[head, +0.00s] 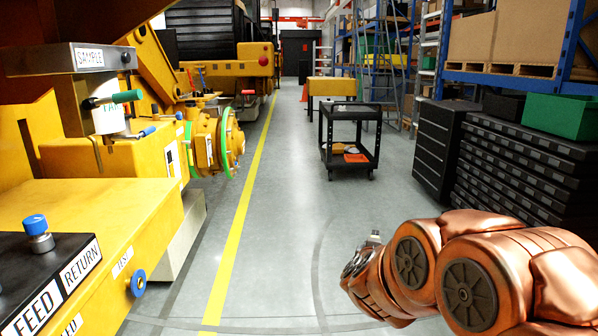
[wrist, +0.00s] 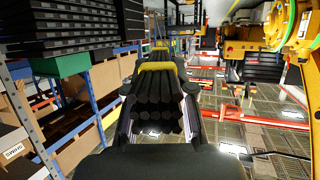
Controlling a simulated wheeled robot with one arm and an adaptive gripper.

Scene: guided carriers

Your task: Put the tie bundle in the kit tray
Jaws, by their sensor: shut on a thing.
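The tie bundle (wrist: 157,108), a packed bunch of black rods with a yellow band around it, sits between the two dark fingers of my gripper (wrist: 157,85) in the wrist view. My gripper is shut on it. In the head view my copper arm reaches in from the lower right over the floor, and the gripper and bundle are mostly hidden behind it. I cannot pick out the kit tray for sure. A black cart (head: 350,137) stands ahead on the aisle floor, with small items on its top shelf.
A yellow machine with a FEED/RETURN block (head: 50,290) and a SAMPLE box (head: 95,57) lines the left side. A black drawer cabinet (head: 437,150), stacked black trays (head: 520,165) and a green bin (head: 560,117) stand at right. The grey aisle floor between is clear up to the cart.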

